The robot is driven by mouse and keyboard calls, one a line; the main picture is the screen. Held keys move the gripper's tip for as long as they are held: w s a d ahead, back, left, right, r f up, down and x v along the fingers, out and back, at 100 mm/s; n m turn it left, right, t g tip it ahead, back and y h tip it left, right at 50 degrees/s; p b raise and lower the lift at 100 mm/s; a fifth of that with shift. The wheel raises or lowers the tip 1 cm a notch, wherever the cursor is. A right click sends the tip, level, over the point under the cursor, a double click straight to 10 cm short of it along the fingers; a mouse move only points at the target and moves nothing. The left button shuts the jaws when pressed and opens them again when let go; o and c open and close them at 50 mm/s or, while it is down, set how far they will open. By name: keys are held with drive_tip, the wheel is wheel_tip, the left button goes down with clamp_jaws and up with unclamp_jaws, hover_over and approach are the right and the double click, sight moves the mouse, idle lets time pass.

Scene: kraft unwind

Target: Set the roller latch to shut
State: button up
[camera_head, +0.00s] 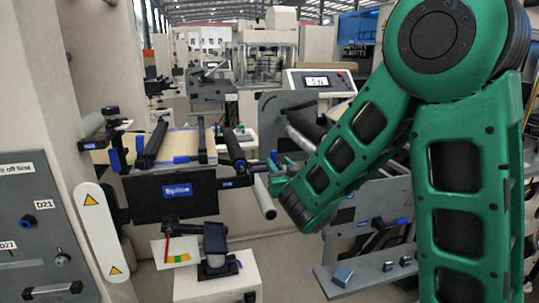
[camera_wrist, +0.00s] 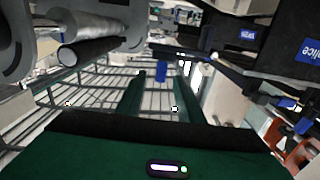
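My gripper (camera_head: 281,166) is at the right end of the unwind machine in the head view, just beside a small blue-ended part (camera_head: 274,157). In the wrist view the two green fingers of my gripper (camera_wrist: 161,80) are apart, with nothing clearly held between them. A blue-ended part (camera_wrist: 161,72) on a dark bar shows between and beyond the fingertips; I cannot tell whether they touch it. It may be the roller latch, but its label is not readable. The latch's position, open or shut, cannot be told.
A dark panel with a blue label (camera_head: 178,190) fronts the machine. A pale roller end (camera_head: 264,197) sticks out below my gripper. A control display (camera_head: 318,82) stands behind, and a grey shelf (camera_head: 372,270) stands at lower right.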

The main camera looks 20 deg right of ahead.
drive_tip(key=w, duration=1)
drive_tip(key=shift+w, duration=0.35)
drive_tip(key=shift+c, duration=0.6)
clamp_jaws()
